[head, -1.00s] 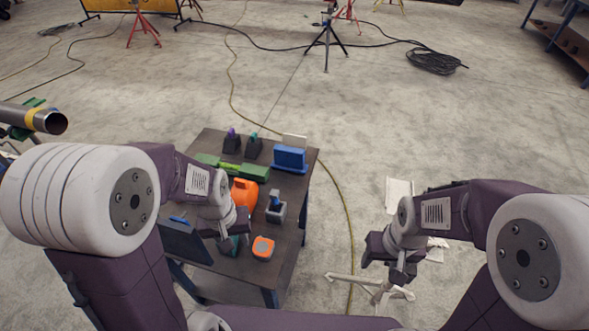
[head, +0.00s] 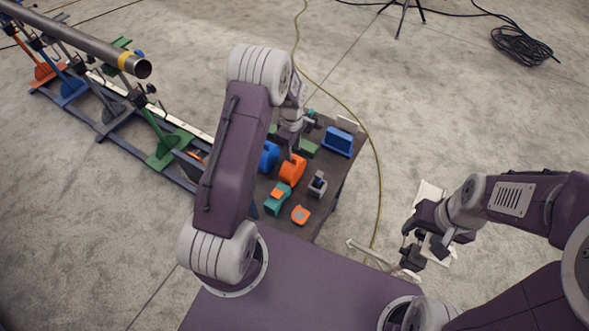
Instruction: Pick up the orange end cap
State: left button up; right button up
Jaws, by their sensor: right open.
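A rounded orange piece, which looks like the orange end cap (head: 292,169), rests on the dark table, just right of a similar blue piece (head: 269,156). My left gripper (head: 291,143) is over the table, just beyond the orange piece in the head view. Its fingers are small and partly hidden by its own wrist, so I cannot tell whether it touches anything or is open. My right gripper (head: 411,262) is open and empty, off the table to the right, above the floor.
The table (head: 330,190) also holds a teal block with an orange top (head: 277,198), an orange-and-grey item (head: 300,215), a grey holder (head: 317,184) and a blue box (head: 338,141). A steel pipe (head: 90,45) on stands is at the left.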

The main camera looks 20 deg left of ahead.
aim_at(293, 157)
pick_arm(q)
notch_tip(293, 157, down, 4)
jog(key=shift+s+d+p, duration=0.1)
jog(key=shift+s+p, duration=0.05)
jog(key=shift+p, duration=0.7)
jog(key=shift+w+f, duration=0.2)
jog(key=shift+f, duration=0.2)
jog(key=shift+s+r, duration=0.1)
jog(key=shift+s, duration=0.1)
grip_shut()
jog(key=shift+w, duration=0.1)
